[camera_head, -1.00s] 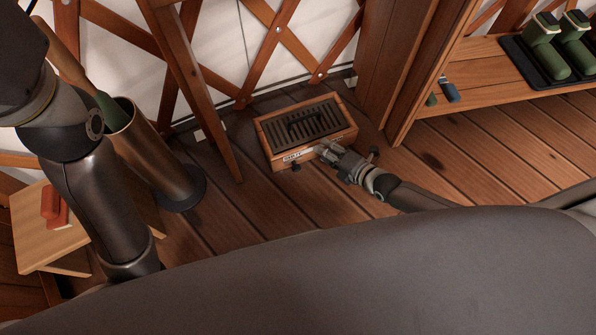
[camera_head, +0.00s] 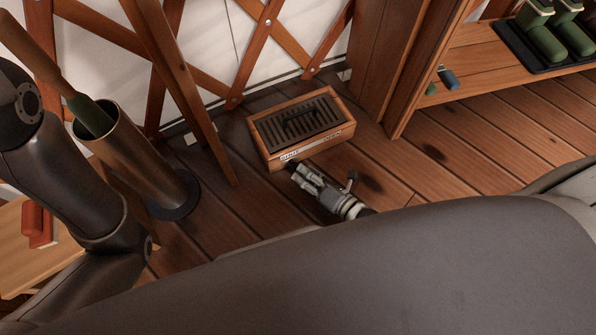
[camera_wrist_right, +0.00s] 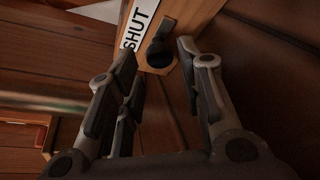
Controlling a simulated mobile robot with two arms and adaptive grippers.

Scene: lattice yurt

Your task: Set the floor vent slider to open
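The floor vent (camera_head: 262,137) is a low wooden box with a dark slatted grille, on the floor by the lattice wall. A white label strip runs along its front; in the right wrist view its SHUT word (camera_wrist_right: 135,30) is readable. The dark slider knob (camera_wrist_right: 160,52) sits by the SHUT end, between the finger lines of my right gripper (camera_wrist_right: 158,68). In the head view my right gripper (camera_head: 318,178) is low in front of the vent's left half. Its fingers are spread, with no clear contact on the knob. My left gripper is out of view.
A tall metal cylinder (camera_head: 150,160) holding a long-handled thing stands left of the vent. A small wooden table (camera_head: 55,262) with a red object is at lower left. A wooden shelf (camera_head: 475,65) with green items is at right. Floor right of the vent is clear.

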